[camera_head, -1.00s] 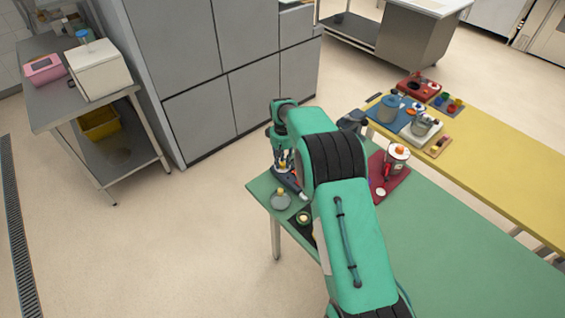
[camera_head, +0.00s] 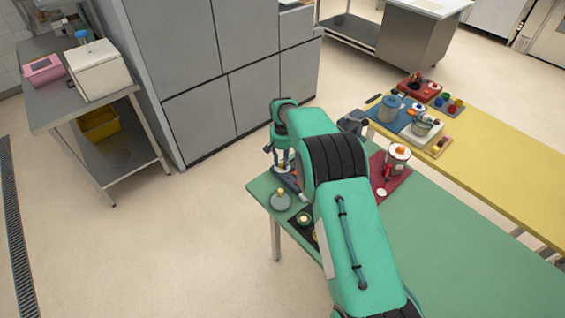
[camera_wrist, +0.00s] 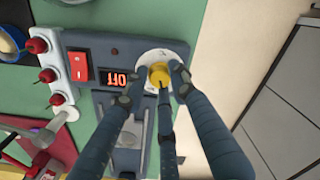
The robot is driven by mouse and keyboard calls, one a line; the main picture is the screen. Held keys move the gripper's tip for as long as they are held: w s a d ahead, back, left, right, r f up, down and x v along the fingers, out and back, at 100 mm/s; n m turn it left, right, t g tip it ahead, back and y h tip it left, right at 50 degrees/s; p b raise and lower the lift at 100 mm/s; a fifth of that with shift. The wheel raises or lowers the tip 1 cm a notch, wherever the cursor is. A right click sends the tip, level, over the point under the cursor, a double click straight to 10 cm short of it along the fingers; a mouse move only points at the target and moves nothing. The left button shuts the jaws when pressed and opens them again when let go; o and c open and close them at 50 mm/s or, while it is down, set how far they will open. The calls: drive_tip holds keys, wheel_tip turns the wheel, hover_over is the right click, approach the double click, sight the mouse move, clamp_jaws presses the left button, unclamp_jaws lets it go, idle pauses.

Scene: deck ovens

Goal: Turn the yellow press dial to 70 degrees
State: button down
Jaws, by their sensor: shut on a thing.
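The yellow press dial (camera_wrist: 159,74) sits on a round white scale plate (camera_wrist: 150,60) at the top of the dark grey press (camera_wrist: 80,50) in the wrist view. My gripper (camera_wrist: 160,76) is shut on the dial, with dark fingers at its left and right sides. A small display (camera_wrist: 117,78) beside the dial shows orange characters that look like OFF upside down. A red switch (camera_wrist: 79,66) is left of the display. In the head view my gripper (camera_head: 281,160) points down at the press (camera_head: 287,179), which my arm partly hides.
On the green table (camera_head: 440,245), a flask (camera_head: 281,200) stands near the left edge.

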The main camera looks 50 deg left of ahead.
sight(282, 163)
drive_tip(key=c, duration=1.4)
unclamp_jaws()
drive_tip(key=shift+r, duration=0.1)
wheel_tip(282, 163, up, 12)
